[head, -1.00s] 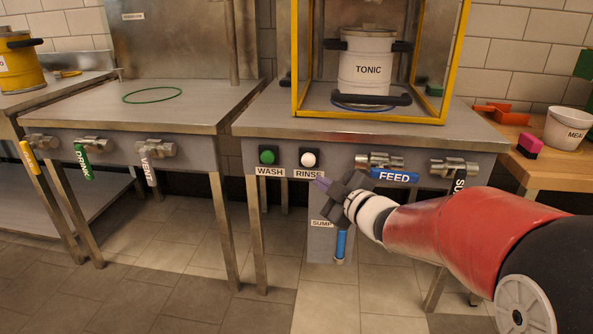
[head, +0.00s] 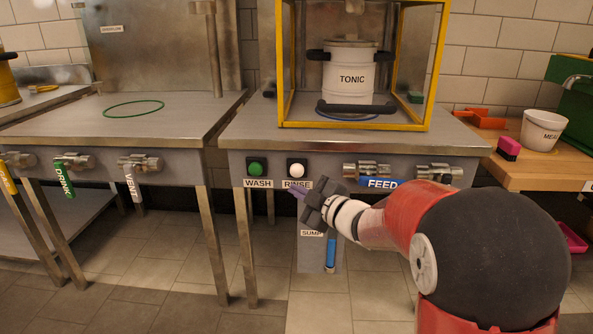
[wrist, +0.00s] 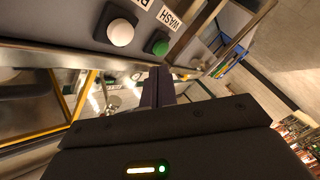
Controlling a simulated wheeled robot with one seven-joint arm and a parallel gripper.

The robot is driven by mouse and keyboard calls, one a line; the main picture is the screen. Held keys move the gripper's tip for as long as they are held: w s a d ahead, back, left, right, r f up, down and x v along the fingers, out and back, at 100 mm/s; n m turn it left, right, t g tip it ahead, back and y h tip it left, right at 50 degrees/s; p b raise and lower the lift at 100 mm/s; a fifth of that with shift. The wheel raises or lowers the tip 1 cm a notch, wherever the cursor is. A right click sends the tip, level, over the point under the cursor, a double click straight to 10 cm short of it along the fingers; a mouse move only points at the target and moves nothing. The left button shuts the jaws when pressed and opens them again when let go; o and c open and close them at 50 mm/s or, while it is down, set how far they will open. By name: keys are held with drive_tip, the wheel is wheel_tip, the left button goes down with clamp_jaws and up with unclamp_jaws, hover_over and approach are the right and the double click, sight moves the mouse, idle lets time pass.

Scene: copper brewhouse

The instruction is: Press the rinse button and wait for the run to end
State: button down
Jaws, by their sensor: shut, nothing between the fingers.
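The rinse button (head: 297,169) is a white dome on a dark square plate, on the front panel of the right-hand bench, above a RINSE label. It also shows in the wrist view (wrist: 120,33). The green wash button (head: 257,168) is just left of it, and shows in the wrist view (wrist: 158,44) too. My gripper (head: 295,192) is shut and empty, its fingertips just below the rinse button near the RINSE label. In the wrist view the closed fingers (wrist: 157,88) stand apart from the button in the picture. I cannot tell the exact gap to the panel.
A white TONIC keg (head: 351,75) stands inside a yellow-framed guard (head: 360,124) on the bench. The blue FEED valve handle (head: 381,183) is right of the buttons. A SUMP box (head: 320,258) hangs below. A wooden table (head: 550,165) holds a white tub (head: 542,130).

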sight(292, 173)
drive_tip(key=shift+w+d+p, duration=0.1)
drive_tip(key=shift+w+p, duration=0.35)
drive_tip(key=shift+w, duration=2.05)
drive_tip(key=shift+w, duration=0.1)
drive_tip(key=shift+w, duration=0.3)
drive_tip(key=shift+w, duration=0.55)
idle(0.6)
idle(0.4)
drive_tip(key=shift+s+b, duration=0.35)
drive_tip(key=shift+s, duration=0.6)
drive_tip(key=shift+s, duration=0.1)
drive_tip(key=s+b, duration=0.1)
drive_tip(key=s, duration=0.3)
drive_tip(key=shift+s+b, duration=0.4)
